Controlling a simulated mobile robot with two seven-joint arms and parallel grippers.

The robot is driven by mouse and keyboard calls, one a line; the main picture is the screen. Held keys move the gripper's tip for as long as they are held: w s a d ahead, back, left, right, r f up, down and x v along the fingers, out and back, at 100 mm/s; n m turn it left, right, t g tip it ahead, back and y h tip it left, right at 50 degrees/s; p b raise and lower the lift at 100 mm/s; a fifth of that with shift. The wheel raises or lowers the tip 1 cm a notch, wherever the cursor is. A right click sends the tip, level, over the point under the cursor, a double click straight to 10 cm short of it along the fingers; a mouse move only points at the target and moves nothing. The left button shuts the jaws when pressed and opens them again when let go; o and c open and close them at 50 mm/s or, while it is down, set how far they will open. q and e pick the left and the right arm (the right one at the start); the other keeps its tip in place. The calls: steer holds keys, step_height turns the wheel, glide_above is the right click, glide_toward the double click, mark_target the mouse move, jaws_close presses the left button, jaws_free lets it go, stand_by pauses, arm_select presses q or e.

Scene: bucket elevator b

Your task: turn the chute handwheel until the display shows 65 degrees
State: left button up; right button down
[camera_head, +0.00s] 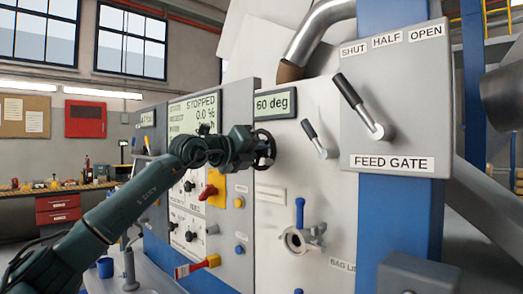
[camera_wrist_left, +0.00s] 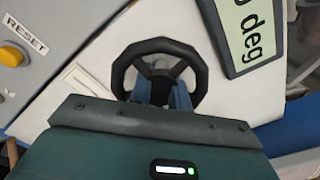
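The chute handwheel (camera_head: 266,150) is a small dark wheel on the pale panel, just below the display (camera_head: 275,104), which reads 60 deg. In the left wrist view the black handwheel (camera_wrist_left: 117,74) faces me with its hub in the middle, and part of the display (camera_wrist_left: 252,28) shows tilted at the upper right. My left gripper (camera_head: 258,151) is at the handwheel. Its two blue fingers (camera_wrist_left: 161,90) reach over the near rim toward the hub, with a small gap between them. Whether they press on the wheel is not clear. My right gripper is out of view.
Right of the handwheel are a small lever (camera_head: 318,140) and the feed gate lever (camera_head: 362,107). A blue-handled valve (camera_head: 299,228) sits below. Left are the control panel with a red switch (camera_head: 208,191) and a yellow reset button (camera_wrist_left: 11,56).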

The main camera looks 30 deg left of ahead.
arm_select(q)
jaws_close()
